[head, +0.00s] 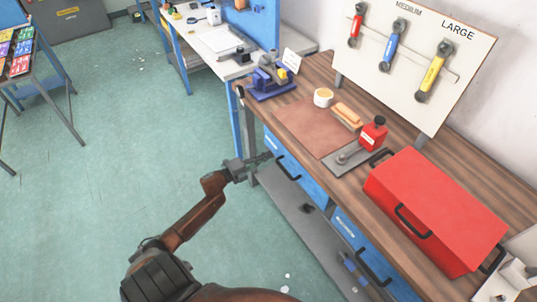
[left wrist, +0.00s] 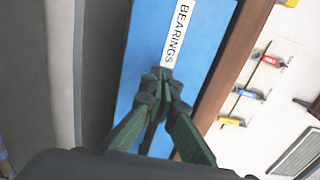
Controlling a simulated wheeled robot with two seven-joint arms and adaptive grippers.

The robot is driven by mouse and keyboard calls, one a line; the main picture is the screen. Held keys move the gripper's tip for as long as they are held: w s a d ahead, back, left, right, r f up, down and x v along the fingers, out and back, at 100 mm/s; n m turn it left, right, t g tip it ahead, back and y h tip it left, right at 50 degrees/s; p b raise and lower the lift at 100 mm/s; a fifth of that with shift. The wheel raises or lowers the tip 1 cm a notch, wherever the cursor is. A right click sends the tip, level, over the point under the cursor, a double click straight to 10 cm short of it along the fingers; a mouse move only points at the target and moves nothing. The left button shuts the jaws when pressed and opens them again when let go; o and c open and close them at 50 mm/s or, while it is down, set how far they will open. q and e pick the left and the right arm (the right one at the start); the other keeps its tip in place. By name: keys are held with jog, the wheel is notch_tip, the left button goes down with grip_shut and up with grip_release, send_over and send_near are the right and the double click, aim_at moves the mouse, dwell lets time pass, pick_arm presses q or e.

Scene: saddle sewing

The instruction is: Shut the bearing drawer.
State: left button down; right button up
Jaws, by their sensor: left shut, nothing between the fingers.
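The bearing drawer (head: 310,184) is the left of two blue drawers under the wooden workbench. It has a dark bar handle, and no open interior shows from above. In the left wrist view its blue front (left wrist: 205,45) carries a white BEARINGS label (left wrist: 178,30). My left gripper (head: 268,157) is shut and empty at the left part of this front. In the left wrist view the closed fingertips (left wrist: 162,76) are at the end of the label. I cannot tell whether they touch the front. My right gripper is not in view.
A second blue drawer (head: 372,262) is to the right, above a grey lower shelf (head: 300,220). The green floor left of the bench is clear.

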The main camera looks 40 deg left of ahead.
pick_arm(q)
jog(key=p+v, duration=0.1)
jog(key=v, duration=1)
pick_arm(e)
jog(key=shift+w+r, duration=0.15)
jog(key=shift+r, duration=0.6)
